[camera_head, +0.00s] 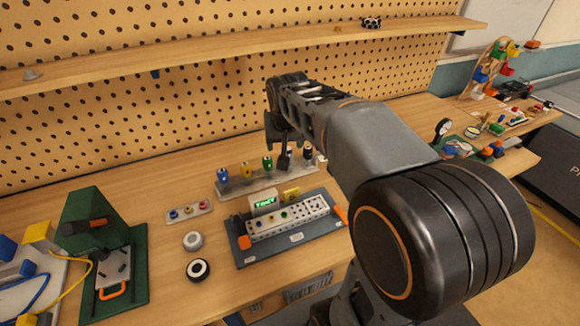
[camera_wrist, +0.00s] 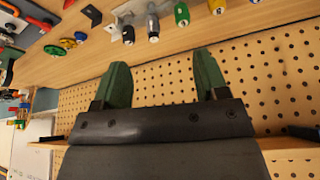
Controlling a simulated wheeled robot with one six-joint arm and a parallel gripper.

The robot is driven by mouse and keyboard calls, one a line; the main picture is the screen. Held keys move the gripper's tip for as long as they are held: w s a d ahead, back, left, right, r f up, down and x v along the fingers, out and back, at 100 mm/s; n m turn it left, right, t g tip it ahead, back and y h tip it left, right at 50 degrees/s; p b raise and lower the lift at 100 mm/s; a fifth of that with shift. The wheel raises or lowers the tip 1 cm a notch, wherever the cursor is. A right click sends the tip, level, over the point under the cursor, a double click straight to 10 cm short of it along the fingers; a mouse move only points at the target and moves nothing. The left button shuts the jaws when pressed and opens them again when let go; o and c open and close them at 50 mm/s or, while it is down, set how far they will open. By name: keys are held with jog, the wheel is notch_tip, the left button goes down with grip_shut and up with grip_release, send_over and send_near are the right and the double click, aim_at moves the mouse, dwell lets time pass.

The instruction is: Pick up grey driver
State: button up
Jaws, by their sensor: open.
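A rack (camera_head: 238,186) on the bench holds a row of upright drivers: blue (camera_head: 222,176), yellow (camera_head: 246,169) and green (camera_head: 267,163) from the left. Further right, the row is partly covered by my arm in the head view.
A pegboard wall and a shelf (camera_head: 200,52) are behind the rack. In front of the rack is a blue-grey tray (camera_head: 250,257) with a panel. A green stand (camera_head: 92,222) is at left, with two round parts (camera_head: 198,269) on the bench. More items lie at right.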

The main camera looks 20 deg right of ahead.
jog(key=m+b, duration=0.2)
jog(key=b, duration=0.2)
send_near(288, 150)
jog(key=shift+g+h, duration=0.3)
jog(key=shift+h, duration=0.1)
jog(key=x, duration=0.5)
jog(key=p+x, duration=0.1)
jog(key=x, duration=0.1)
jog(key=shift+a+f, duration=0.2)
jog(key=shift+a, duration=0.05)
jog(key=shift+p+x, duration=0.55)
jog(key=shift+x, duration=2.5)
jog(key=shift+a, duration=0.15)
jog(key=shift+c, duration=0.5)
jog(key=c, duration=0.9)
jog(key=shift+w+r, duration=0.1)
jog(key=shift+r, duration=0.05)
jog(key=shift+c, duration=0.2)
jog(key=shift+r, duration=0.6)
jog(key=s+r+b, duration=0.3)
jog(key=s+r, duration=0.8)
jog(key=s, duration=0.3)
jog(key=shift+r, duration=0.25)
